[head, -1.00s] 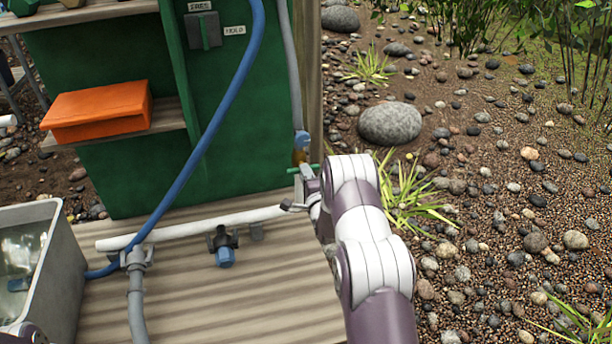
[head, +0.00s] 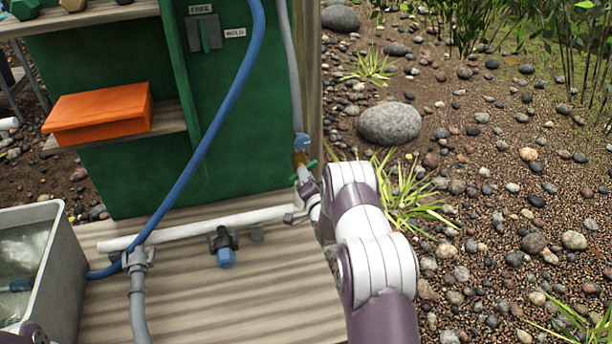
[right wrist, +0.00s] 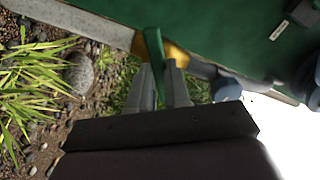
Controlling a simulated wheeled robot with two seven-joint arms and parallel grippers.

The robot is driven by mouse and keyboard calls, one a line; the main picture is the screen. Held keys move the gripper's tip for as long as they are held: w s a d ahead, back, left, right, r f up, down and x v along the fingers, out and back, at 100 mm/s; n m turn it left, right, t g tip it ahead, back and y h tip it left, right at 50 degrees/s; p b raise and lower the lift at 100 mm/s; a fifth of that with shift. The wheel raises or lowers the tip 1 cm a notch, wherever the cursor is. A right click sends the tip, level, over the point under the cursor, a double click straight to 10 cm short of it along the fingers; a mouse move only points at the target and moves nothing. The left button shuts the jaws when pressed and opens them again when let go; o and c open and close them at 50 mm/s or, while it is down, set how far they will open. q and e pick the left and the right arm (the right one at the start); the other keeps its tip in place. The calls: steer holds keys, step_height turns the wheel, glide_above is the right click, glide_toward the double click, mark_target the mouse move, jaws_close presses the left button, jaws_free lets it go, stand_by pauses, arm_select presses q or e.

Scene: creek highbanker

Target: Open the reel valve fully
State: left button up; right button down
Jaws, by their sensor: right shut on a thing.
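The reel valve has a brass body (head: 299,159) below a blue fitting on a grey hose, at the right edge of the green cabinet. Its green lever handle (head: 309,166) lies slantwise across the body in the head view. My right gripper (head: 304,178) is at the handle, and its arm hides part of it. In the right wrist view, the green handle (right wrist: 154,62) stands between the two grey fingers, which are shut on it, with the brass body (right wrist: 175,56) just beyond. My left gripper is not in view.
A blue hose (head: 205,140) crosses before the green cabinet (head: 240,110). A white pipe (head: 200,228) and a second valve with a blue end (head: 225,252) lie on the wooden deck (head: 270,300). A grey tub (head: 62,262) of water stands left. Pebbled ground lies right.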

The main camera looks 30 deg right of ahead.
steer(key=n+p, duration=0.1)
steer(key=n, duration=1)
steer(key=shift+n, duration=0.3)
steer(key=shift+f, duration=0.1)
stand_by(0.3)
steer(key=c, duration=1.1)
jaws_free()
steer(key=shift+s, duration=0.1)
steer(key=p+v, duration=0.5)
steer(key=v, duration=0.7)
steer(key=shift+s+a, duration=0.2)
steer(key=shift+s, duration=0.05)
